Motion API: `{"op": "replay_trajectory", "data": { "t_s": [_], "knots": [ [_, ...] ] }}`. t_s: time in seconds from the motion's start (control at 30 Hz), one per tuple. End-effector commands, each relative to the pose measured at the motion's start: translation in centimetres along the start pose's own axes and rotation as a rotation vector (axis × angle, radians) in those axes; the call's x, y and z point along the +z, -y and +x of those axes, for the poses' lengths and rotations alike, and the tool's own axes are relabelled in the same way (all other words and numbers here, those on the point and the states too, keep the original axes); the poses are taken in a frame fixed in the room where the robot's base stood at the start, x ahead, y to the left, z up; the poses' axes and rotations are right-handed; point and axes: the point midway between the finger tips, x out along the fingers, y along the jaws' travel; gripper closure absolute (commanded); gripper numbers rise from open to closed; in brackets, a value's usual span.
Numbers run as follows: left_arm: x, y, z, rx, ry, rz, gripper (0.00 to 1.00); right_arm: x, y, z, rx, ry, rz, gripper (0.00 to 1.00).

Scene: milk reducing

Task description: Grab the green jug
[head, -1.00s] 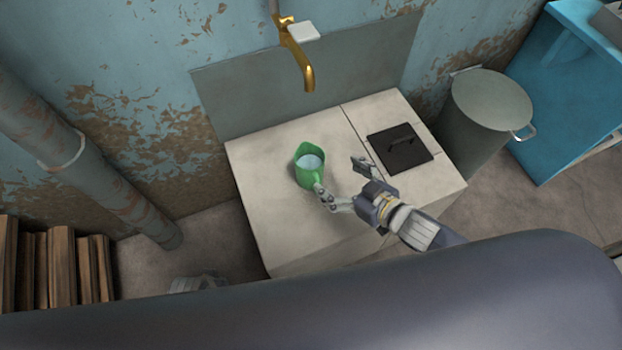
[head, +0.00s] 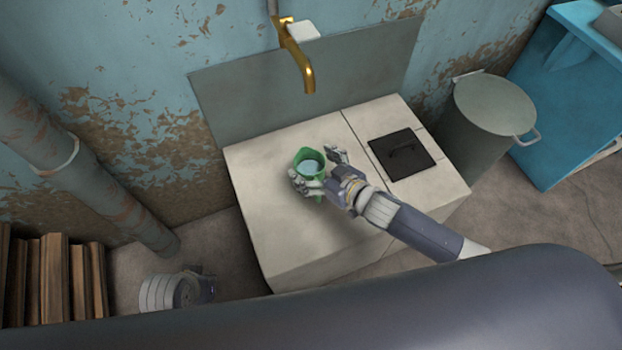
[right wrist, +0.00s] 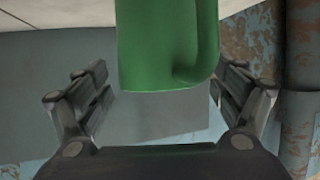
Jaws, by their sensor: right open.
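The green jug (head: 308,157) stands upright on the pale countertop (head: 270,215), with a pale liquid showing inside it. In the head view my right gripper (head: 314,168) is at the jug, with one finger on its left front and the other on its right. In the right wrist view the jug (right wrist: 165,45) is between the two spread fingers (right wrist: 168,95), with visible gaps on both sides. The jug's handle shows on its right in that view. My right gripper is open.
A golden tap (head: 300,60) hangs above the back of the counter. A dark square hatch (head: 402,154) is to the right of the jug. A grey lidded bin (head: 490,110) stands right of the counter. The counter's left front is clear.

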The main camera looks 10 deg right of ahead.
Motion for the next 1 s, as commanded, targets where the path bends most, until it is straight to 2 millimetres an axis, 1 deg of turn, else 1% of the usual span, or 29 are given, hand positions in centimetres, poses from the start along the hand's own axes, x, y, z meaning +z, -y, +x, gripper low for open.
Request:
{"op": "replay_trajectory", "data": {
  "t_s": [0.1, 0.3, 0.33, 0.37, 0.4, 0.47, 0.5, 0.57, 0.6, 0.67, 1.0],
  "knots": [
    [-0.08, 0.03, -0.45, -0.001, -0.002, 0.0, 1.0, 0.06, 0.05, 0.52, 0.0, 0.001, 0.0, 0.12],
    [-0.09, 0.03, -0.52, -0.001, -0.002, 0.0, 1.0, 0.0, 0.05, 0.52, 0.0, 0.001, 0.0, 0.12],
    [-0.09, 0.03, -0.52, -0.001, -0.002, 0.0, 1.0, 0.0, 0.04, 0.52, 0.0, 0.001, 0.0, 0.17],
    [-0.09, 0.03, -0.52, -0.001, -0.002, 0.0, 1.0, 0.0, 0.05, 0.51, 0.0, 0.001, 0.0, 0.23],
    [-0.09, 0.03, -0.52, -0.001, -0.002, 0.0, 1.0, 0.0, 0.04, 0.51, 0.0, 0.0, 0.0, 0.32],
    [-0.1, 0.03, -0.51, -0.001, -0.002, 0.0, 1.0, 0.0, 0.04, 0.51, 0.0, 0.0, -0.001, 0.46],
    [-0.1, 0.03, -0.51, -0.001, -0.002, 0.0, 1.0, 0.0, 0.03, 0.5, 0.0, 0.0, -0.001, 0.55],
    [-0.1, 0.03, -0.51, -0.001, -0.002, 0.0, 1.0, 0.01, 0.03, 0.5, 0.0, 0.001, -0.001, 0.69],
    [-0.11, 0.03, -0.51, -0.001, -0.002, 0.0, 1.0, 0.02, 0.03, 0.5, 0.0, 0.001, -0.001, 0.78],
    [-0.11, 0.03, -0.52, -0.001, -0.003, -0.001, 1.0, 0.02, 0.03, 0.49, 0.0, 0.001, -0.001, 0.9],
    [-0.23, 0.02, -0.59, 0.0, -0.007, -0.001, 1.0, -0.31, 0.02, 0.42, -0.001, -0.002, -0.001, 0.9]
  ]
}}
